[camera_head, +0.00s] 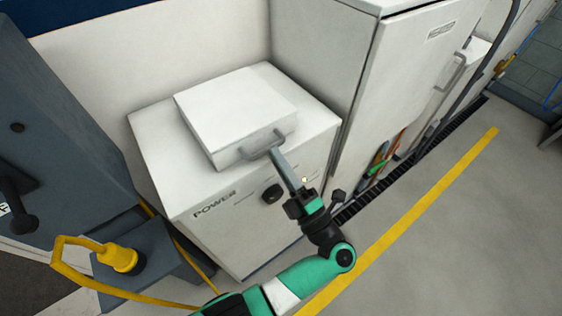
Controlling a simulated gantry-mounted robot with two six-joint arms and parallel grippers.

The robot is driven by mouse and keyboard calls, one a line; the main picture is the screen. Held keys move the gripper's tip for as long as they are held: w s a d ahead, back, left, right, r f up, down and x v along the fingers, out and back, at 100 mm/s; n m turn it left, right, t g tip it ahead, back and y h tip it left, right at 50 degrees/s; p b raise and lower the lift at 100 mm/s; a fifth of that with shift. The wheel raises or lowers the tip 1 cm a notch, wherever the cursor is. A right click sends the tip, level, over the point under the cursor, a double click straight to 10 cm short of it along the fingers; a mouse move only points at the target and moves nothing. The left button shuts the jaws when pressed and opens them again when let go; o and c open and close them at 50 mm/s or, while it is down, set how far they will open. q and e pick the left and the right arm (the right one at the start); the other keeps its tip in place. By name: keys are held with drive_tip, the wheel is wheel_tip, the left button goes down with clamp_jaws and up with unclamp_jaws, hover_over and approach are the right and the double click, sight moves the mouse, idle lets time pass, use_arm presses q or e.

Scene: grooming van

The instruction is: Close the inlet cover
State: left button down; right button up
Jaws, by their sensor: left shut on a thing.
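The inlet cover (235,105) is a white, square, box-like lid on top of the white POWER cabinet (214,203). It looks flat or nearly so; I cannot tell whether a gap is left beneath it. A grey bar handle (256,150) sticks out from its front side. My left gripper (276,154) reaches up from the lower right, its long grey fingers shut on the right part of the handle. The inlet itself is not visible. My right gripper is not in view.
A black knob (272,193) sits on the cabinet front. A yellow plug (119,257) with a yellow cable stands on a grey box at lower left. A tall white cabinet (405,60) stands at right. The grey floor (455,230) with a yellow line is clear.

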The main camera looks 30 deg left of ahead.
use_arm(q)
drive_tip(key=shift+a+f, duration=0.2)
drive_tip(key=shift+f, duration=0.3)
drive_tip(key=c, duration=0.9)
unclamp_jaws()
drive_tip(key=shift+a, duration=0.1)
drive_tip(key=b+v, duration=0.1)
drive_tip(key=v, duration=0.3)
drive_tip(key=b+v, duration=0.2)
drive_tip(key=v, duration=0.1)
drive_tip(key=b+v, duration=0.1)
drive_tip(key=v, duration=0.3)
drive_tip(key=shift+s+d+r+b, duration=0.1)
drive_tip(key=shift+d+b, duration=0.3)
drive_tip(key=shift+d, duration=0.05)
